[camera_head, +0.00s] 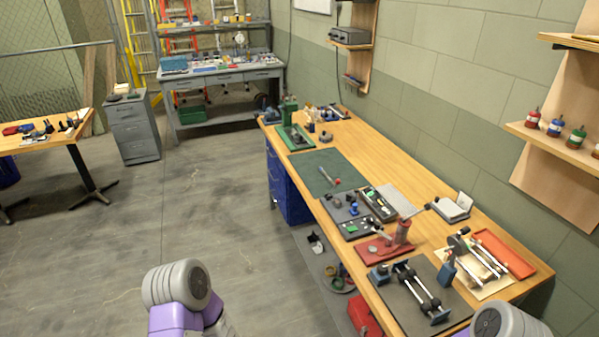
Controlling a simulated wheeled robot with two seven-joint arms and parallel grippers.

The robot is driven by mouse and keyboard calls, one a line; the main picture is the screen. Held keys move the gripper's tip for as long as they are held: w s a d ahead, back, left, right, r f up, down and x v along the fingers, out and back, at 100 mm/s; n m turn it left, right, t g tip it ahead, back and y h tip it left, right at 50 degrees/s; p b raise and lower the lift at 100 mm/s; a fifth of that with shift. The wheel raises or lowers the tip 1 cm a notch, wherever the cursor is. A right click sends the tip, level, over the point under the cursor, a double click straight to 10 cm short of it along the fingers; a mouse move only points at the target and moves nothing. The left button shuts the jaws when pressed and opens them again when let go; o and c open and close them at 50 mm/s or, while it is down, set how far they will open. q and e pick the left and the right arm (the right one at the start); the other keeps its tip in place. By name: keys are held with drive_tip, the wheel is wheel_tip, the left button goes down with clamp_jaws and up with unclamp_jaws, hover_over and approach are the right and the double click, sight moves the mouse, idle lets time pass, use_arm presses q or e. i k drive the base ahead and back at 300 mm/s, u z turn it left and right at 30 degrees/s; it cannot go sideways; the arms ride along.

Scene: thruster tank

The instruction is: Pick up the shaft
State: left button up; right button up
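A thin grey rod with a red piece at its end (328,177) lies on the dark green mat (312,165) on the long wooden workbench. Long silvery rods (478,256) lie on a pale sheet at the near right of the bench. A dark frame with parallel metal rods (421,289) stands on a dark mat at the near end. I cannot tell for sure which of these is the shaft. Only rounded grey and purple parts of my arms show at the bottom edge. Neither gripper is in view.
The long workbench (352,143) runs along the block wall. It bears a red plate (376,250), an orange tray (505,254) and several small parts. A shelf with small bottles (556,128) hangs at right.

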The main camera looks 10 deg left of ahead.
sight(331, 181)
drive_tip(key=u, duration=0.95)
drive_tip(key=i, duration=3.6)
drive_tip(key=z, duration=2.95)
